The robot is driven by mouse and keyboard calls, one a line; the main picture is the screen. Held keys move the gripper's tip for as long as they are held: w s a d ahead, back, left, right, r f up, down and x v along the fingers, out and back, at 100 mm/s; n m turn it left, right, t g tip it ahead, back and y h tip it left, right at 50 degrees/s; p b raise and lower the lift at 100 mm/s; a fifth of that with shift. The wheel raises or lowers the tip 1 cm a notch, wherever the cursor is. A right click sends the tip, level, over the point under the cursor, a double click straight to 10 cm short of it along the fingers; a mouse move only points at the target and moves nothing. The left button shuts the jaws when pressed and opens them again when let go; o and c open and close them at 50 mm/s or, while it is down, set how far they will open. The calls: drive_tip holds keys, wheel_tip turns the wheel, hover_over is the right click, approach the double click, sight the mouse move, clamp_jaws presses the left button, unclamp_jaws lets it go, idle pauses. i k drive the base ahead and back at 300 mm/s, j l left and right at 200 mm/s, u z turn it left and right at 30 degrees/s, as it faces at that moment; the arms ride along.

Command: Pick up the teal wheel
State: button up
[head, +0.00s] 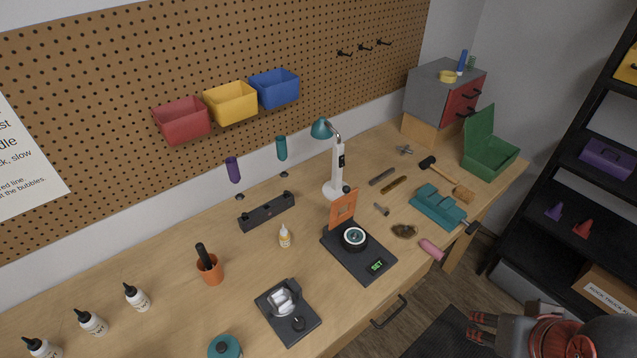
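A black-tyred wheel (354,238) with a pale, slightly teal-looking hub lies on the dark device (372,263) with a green "SET" display, in front of an orange upright plate (343,208). A round teal thing (225,346) with a dark middle is cut off by the bottom edge of the head view. I cannot tell for certain which of these is the teal wheel. My gripper (474,326) is at the lower right, off the table's front edge and away from both. Its fingers look apart, with nothing seen between them.
A dark stand with a pale part (285,308), an orange cup (209,268), a glue bottle (285,236) and a white lamp (338,170) stand on the bench. Black shelves (560,185) stand beyond my gripper.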

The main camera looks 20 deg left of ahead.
sight(353, 246)
drive_tip(key=u, duration=0.9)
